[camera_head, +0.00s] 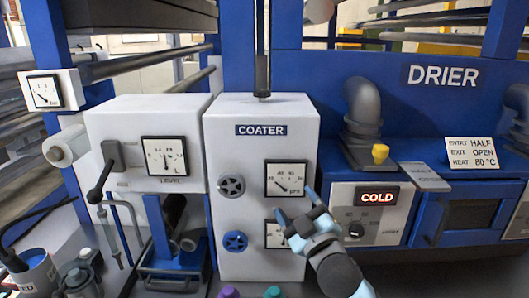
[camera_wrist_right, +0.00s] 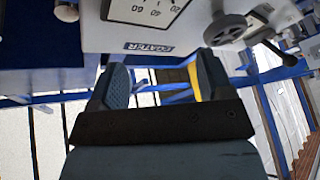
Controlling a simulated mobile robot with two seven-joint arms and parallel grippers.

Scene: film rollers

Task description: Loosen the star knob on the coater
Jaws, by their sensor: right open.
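The coater (camera_head: 221,135) is a pale cabinet in the middle of the head view. On its front are a grey round hand knob (camera_head: 231,186) and a blue one (camera_head: 236,241) below it. Which of them is the star knob I cannot tell for sure. My right gripper (camera_head: 294,203) is open and empty, in front of the coater's lower gauge, right of both knobs and apart from them. In the right wrist view its fingers (camera_wrist_right: 163,78) are spread with nothing between them, and a grey knob (camera_wrist_right: 229,28) shows at the upper right. My left gripper is not in view.
The upper gauge (camera_head: 287,179) and the partly covered lower gauge (camera_head: 274,235) are beside the knobs. A purple knob (camera_head: 228,292) and a teal knob (camera_head: 272,292) show at the bottom edge. The level unit (camera_head: 127,125) stands left; the drier (camera_head: 409,115) stands right.

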